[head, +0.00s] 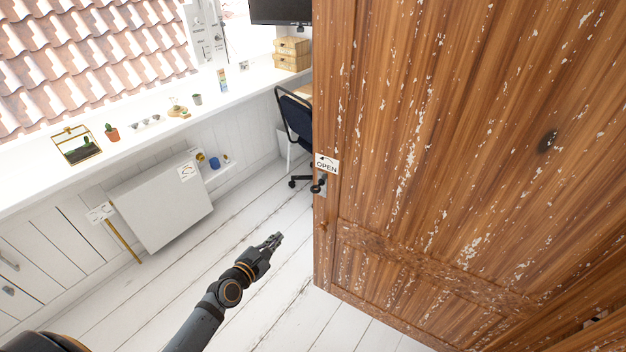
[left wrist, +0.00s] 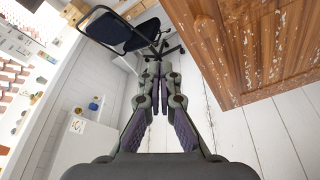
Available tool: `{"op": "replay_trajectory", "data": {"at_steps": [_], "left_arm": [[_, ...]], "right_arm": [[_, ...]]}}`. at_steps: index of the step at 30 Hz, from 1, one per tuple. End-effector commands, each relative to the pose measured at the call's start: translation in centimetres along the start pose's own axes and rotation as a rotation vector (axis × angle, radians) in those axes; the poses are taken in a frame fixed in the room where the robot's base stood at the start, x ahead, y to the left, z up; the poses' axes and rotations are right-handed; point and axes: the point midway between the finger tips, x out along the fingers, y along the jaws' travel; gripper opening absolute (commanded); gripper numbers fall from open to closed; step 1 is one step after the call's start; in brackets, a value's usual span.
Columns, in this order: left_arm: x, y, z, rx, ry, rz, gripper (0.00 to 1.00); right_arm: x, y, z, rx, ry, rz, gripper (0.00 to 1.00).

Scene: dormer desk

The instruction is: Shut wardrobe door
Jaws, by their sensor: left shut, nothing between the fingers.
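The wardrobe door (head: 400,150) is a large brown wooden panel with flaked pale paint, filling the right half of the head view. It stands open. In the left wrist view the closed fingers (left wrist: 159,75) point toward a chair, with the door (left wrist: 260,45) at the right. My right gripper is not in view.
A dark blue office chair (head: 296,120) stands behind the door's left edge. A white radiator (head: 160,200) and a long white sill (head: 150,120) with plants and small items run along the left wall. The white plank floor (head: 190,275) around my left gripper is clear.

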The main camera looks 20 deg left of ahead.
Motion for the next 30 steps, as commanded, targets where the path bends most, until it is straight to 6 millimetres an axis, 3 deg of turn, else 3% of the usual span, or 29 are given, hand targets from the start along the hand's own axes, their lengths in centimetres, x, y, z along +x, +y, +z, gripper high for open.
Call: {"op": "replay_trajectory", "data": {"at_steps": [1, 3, 6, 11, 16, 30], "left_arm": [[-0.2, 1.4, 3.9, -0.147, -0.081, 0.014, 0.00], [-0.8, 2.9, 8.2, -0.338, -0.173, 0.011, 0.00], [-1.5, 3.9, 11.7, -0.497, -0.250, -0.007, 0.00], [-1.8, 4.3, 12.9, -0.558, -0.276, -0.017, 0.00], [-0.5, 4.5, 13.3, -0.558, -0.277, -0.013, 0.00], [8.9, 5.0, 15.7, -0.554, -0.275, -0.014, 0.00]], "right_arm": [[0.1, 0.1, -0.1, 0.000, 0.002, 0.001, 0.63], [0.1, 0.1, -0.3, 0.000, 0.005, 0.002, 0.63], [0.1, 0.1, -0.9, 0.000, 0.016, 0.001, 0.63], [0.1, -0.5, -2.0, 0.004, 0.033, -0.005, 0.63], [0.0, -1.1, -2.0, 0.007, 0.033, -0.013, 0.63], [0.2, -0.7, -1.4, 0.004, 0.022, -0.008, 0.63]]}}
